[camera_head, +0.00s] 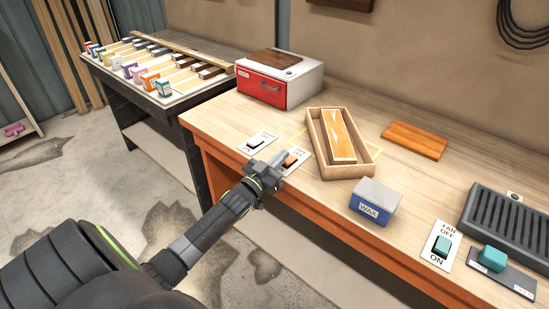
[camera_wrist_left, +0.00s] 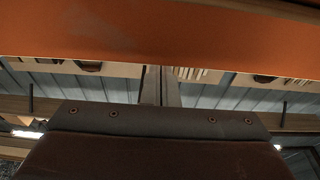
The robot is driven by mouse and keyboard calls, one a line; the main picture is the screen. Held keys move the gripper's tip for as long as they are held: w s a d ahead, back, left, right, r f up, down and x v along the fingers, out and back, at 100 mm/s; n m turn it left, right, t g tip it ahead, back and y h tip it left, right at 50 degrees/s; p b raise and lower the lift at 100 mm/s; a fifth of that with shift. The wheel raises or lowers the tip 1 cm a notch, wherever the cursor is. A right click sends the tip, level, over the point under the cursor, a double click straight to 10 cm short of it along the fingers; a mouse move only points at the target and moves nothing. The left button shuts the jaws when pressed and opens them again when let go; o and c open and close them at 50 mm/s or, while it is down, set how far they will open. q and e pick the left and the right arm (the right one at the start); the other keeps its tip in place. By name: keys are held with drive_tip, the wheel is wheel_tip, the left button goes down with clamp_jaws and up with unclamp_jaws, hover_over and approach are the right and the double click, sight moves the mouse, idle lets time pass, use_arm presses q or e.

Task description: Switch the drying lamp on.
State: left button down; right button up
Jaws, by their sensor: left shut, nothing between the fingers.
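My left gripper (camera_head: 279,158) is shut and empty at the workbench's front edge. Its closed fingers (camera_wrist_left: 160,86) point up past the orange bench edge in the left wrist view. Its tip is beside a white switch plate with an orange-brown rocker (camera_head: 290,160) and partly covers it; I cannot tell if they touch. The small labels on both are not clear, so I cannot tell which is the lamp's. No drying lamp is recognisable. My right gripper is not in view.
The workbench (camera_head: 400,103) holds a red box (camera_head: 262,88), a wooden tray (camera_head: 365,166) with a pale block, an orange board (camera_head: 414,139), a blue WAX box (camera_head: 375,202) and a fan switch (camera_head: 441,246) with a teal rocker. The orange bench front (camera_wrist_left: 160,30) is close above my left wrist camera.

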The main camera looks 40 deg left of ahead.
use_arm(q)
drive_tip(key=shift+s+f, duration=0.15)
drive_tip(key=shift+f, duration=0.7)
